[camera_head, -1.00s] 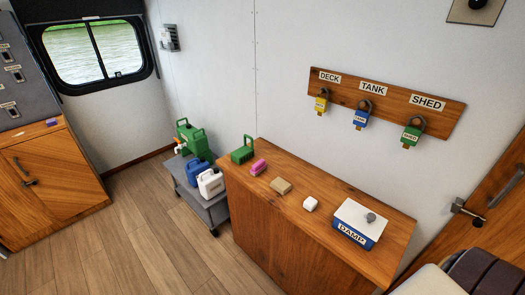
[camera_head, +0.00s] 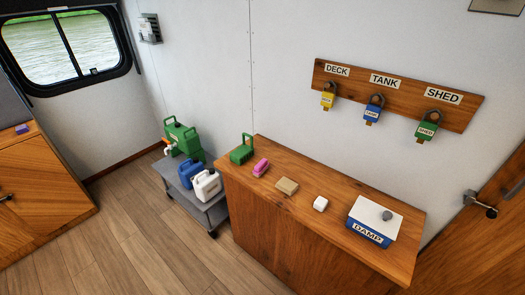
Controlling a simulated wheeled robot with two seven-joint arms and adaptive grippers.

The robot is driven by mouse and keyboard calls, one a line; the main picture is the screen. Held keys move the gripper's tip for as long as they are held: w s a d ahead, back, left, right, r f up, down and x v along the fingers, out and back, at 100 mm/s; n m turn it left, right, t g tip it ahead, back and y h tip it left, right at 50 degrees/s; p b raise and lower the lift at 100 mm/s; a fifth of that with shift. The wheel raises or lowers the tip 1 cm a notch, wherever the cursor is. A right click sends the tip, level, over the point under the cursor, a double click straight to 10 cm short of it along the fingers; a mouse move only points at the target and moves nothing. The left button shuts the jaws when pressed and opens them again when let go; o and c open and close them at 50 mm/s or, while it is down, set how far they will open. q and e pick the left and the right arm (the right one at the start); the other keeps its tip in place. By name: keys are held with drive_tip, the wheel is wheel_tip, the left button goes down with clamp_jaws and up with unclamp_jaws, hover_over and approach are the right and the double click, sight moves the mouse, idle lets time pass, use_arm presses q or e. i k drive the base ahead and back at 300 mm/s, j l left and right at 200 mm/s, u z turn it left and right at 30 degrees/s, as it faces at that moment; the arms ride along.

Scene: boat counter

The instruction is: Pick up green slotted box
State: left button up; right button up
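A green box with an upright loop handle (camera_head: 241,154) stands at the far left end of the wooden counter (camera_head: 300,215). Its slots are too small to make out clearly. It stands apart from the pink object (camera_head: 260,168) to its right. Nothing is in front of it. Neither of my grippers is in view.
A tan block (camera_head: 287,186), a small white block (camera_head: 320,204) and a blue-and-white box marked DAMP (camera_head: 374,222) sit along the counter. A grey cart (camera_head: 211,214) with green, blue and white jugs stands left of it. Padlocks hang on a wall board (camera_head: 390,95). The floor (camera_head: 130,240) is clear.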

sight(242, 153)
drive_tip(key=i+j+z, duration=0.1)
drive_tip(key=j+z, duration=0.15)
drive_tip(key=z, duration=0.2)
drive_tip(key=i+j+z, duration=0.1)
drive_tip(key=j+z, duration=0.2)
drive_tip(key=z, duration=0.15)
drive_tip(key=j+z, duration=0.5)
drive_tip(key=k+j+z, duration=0.1)
drive_tip(key=j+z, duration=0.4)
drive_tip(key=j, duration=0.1)
